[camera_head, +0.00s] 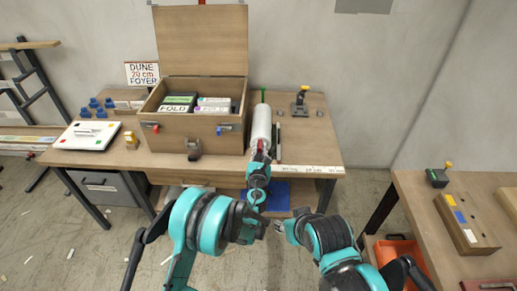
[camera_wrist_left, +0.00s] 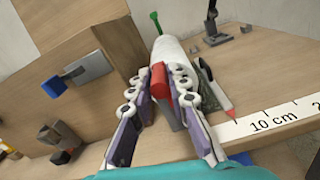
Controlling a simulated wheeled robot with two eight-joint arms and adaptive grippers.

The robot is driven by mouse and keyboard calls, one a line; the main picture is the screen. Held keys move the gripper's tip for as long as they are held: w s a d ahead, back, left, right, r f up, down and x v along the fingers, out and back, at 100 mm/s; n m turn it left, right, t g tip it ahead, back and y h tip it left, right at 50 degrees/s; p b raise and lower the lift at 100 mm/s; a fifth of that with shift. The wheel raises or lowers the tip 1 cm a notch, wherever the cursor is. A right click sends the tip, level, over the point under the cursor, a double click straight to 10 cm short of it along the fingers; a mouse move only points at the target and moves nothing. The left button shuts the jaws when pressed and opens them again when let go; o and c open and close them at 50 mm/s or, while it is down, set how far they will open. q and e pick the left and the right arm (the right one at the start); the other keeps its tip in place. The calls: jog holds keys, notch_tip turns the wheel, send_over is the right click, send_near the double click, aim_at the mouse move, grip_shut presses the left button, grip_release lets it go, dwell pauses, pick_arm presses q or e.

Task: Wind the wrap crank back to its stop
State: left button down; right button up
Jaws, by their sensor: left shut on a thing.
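The white wrap roll (camera_head: 261,124) lies lengthwise on the table, right of the wooden box; it also shows in the left wrist view (camera_wrist_left: 170,54). A green piece (camera_head: 263,96) stands at its far end. At its near end is a red grip (camera_wrist_left: 158,80), which looks like the handle of the wrap crank. My left gripper (camera_head: 260,158) is at this near end, and its fingers (camera_wrist_left: 161,92) are closed on the red grip from both sides. The crank's arm is mostly hidden. My right gripper (camera_head: 284,229) is low in front of the table; its fingers are unclear.
The open wooden box (camera_head: 190,131) with cases stands close left of the roll. A pen (camera_wrist_left: 223,97) and a ruler strip (camera_head: 296,169) lie to the right. A black lever stand (camera_head: 300,104) is farther back. A second table (camera_head: 412,190) is at right.

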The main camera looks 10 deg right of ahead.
dwell(0.4)
pick_arm(q)
jog(key=c, duration=1.4)
grip_release()
jog(key=shift+d, duration=0.1)
jog(key=shift+c, duration=0.2)
jog(key=v, duration=0.7)
jog(key=shift+s, duration=0.3)
